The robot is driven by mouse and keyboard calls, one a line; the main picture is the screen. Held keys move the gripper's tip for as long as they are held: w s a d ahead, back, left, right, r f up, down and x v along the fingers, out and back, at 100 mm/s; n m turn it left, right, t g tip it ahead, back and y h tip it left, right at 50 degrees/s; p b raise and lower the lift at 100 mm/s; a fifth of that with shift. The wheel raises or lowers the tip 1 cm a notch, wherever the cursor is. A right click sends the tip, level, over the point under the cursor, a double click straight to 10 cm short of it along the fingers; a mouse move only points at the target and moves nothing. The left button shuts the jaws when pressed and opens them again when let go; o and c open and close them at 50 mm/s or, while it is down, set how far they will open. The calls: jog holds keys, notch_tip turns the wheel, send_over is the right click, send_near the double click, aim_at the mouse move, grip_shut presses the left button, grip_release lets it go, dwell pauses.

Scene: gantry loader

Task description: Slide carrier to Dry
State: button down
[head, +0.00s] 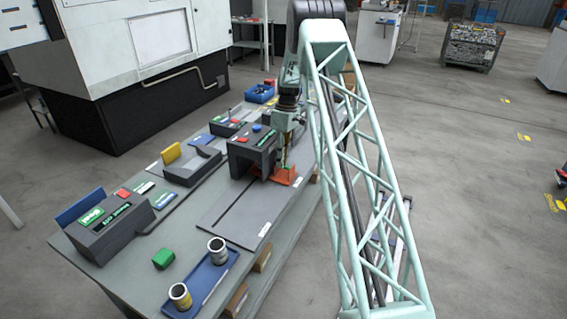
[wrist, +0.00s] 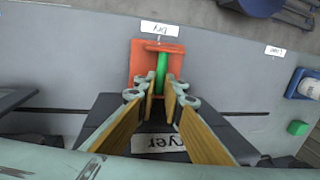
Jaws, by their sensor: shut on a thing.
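The carrier is an orange-red plate (wrist: 140,63) with a green upright handle (wrist: 162,70). It sits on the grey slide board right beside the white "Dry" label (wrist: 162,29) in the wrist view. In the head view the carrier (head: 284,178) is at the board's far end, next to the dark dryer housing (head: 247,155). My gripper (wrist: 161,88) is shut on the green handle, one finger on each side. My gripper (head: 285,156) also shows above the carrier in the head view. The fingers hide part of the carrier's near side.
The grey board (head: 225,222) has a dark groove running along it, and its nearer part is clear. A blue tray (head: 213,280) with two metal cups and a green block (head: 163,259) lie at the near end. Dark stations line the bench's left side.

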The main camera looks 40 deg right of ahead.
jog(key=c, duration=2.7)
grip_release()
jog(key=shift+r, duration=0.1)
jog(key=r, duration=0.4)
jog(key=d+r, duration=0.1)
jog(key=r, duration=0.2)
jog(key=w+d+r, duration=0.1)
jog(key=r, duration=0.3)
jog(key=shift+r, duration=0.3)
